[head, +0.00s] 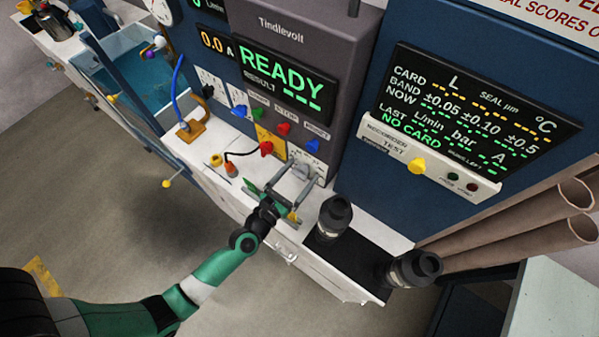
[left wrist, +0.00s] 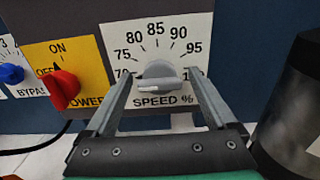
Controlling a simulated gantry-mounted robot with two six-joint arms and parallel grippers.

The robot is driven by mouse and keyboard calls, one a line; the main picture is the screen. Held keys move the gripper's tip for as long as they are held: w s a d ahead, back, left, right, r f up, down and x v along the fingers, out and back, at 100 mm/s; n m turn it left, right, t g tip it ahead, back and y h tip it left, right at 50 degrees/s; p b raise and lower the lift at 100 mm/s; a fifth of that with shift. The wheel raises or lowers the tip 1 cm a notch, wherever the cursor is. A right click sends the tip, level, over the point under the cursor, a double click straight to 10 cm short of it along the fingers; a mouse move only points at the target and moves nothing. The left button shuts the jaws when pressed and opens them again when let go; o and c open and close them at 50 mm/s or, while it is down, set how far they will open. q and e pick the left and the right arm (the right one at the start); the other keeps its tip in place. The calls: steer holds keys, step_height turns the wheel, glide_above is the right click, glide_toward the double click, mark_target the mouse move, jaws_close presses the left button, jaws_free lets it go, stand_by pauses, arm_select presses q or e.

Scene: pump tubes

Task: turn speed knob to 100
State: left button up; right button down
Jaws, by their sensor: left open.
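The speed knob (left wrist: 158,74) is a grey dial with a pale bar across its front, on a white panel marked SPEED %. The bar lies roughly level in the left wrist view; which number it points to is not clear. The scale numbers (left wrist: 155,30) 75 to 95 show, with the low and high ends partly hidden by the fingers. My left gripper (head: 300,174) is open, one finger on each side of the knob; it also shows in the left wrist view (left wrist: 163,78). I cannot tell whether either finger touches. My right gripper is out of view.
The red power switch (left wrist: 63,88) on its yellow panel is just left of the knob. A black cylinder (left wrist: 292,110) stands close on the right. In the head view, the READY screen (head: 283,77) is above and another dark cylinder (head: 413,268) is at right.

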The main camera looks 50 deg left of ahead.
arm_select(q)
steer(key=shift+c, duration=0.2)
steer(key=c, duration=1.3)
steer(key=shift+c, duration=0.2)
